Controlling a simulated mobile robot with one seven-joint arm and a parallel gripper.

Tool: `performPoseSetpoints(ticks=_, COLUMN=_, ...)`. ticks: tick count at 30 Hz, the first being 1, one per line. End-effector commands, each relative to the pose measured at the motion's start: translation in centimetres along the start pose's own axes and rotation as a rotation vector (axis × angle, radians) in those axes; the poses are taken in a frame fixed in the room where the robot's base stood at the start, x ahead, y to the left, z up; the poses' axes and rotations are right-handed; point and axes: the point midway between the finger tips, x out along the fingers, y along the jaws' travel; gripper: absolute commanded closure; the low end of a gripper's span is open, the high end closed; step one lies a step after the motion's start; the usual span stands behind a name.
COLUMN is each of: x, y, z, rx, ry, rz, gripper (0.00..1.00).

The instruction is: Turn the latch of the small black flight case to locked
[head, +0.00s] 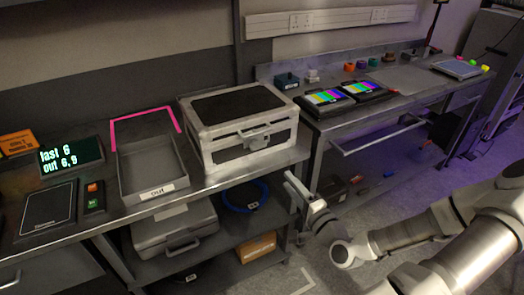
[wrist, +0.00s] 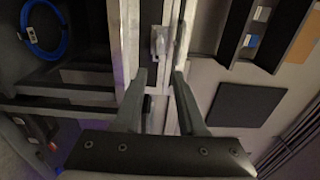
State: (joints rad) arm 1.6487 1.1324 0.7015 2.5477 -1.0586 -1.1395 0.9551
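The small flight case (head: 205,150) stands on the bench, with a black lid panel, black sides and silver edges. A silver fitting that looks like its latch (head: 256,137) is on the front face; it also shows in the wrist view (wrist: 159,42). I cannot tell whether the latch is locked. My gripper (head: 298,186) is in front of the case and lower than the latch, apart from it. In the wrist view my gripper (wrist: 160,76) is open and empty, with the latch beyond the gap between the fingertips.
An open grey tray labelled "out" (head: 156,192) stands left of the case. A green-text display (head: 72,156) is farther left. A grey case (head: 172,232) and a blue cable coil (head: 245,196) are on the lower shelf. A second bench (head: 400,82) holds monitors. The floor between is mostly free.

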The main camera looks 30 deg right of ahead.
Motion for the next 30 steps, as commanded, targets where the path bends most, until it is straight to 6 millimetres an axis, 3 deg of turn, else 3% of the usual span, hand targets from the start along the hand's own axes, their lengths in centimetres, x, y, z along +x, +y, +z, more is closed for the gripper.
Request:
performPoseSetpoints(ticks=11, x=2.7, y=0.7, z=0.2, rx=-0.004, ry=-0.004, rz=0.002, gripper=0.60)
performPoseSetpoints(ticks=19, x=5.7, y=0.7, z=0.2, rx=-0.006, ry=-0.005, rz=0.003, gripper=0.60)
performPoseSetpoints(ticks=30, x=13.6, y=0.3, z=0.2, rx=-0.002, ry=-0.005, rz=0.003, gripper=0.60)
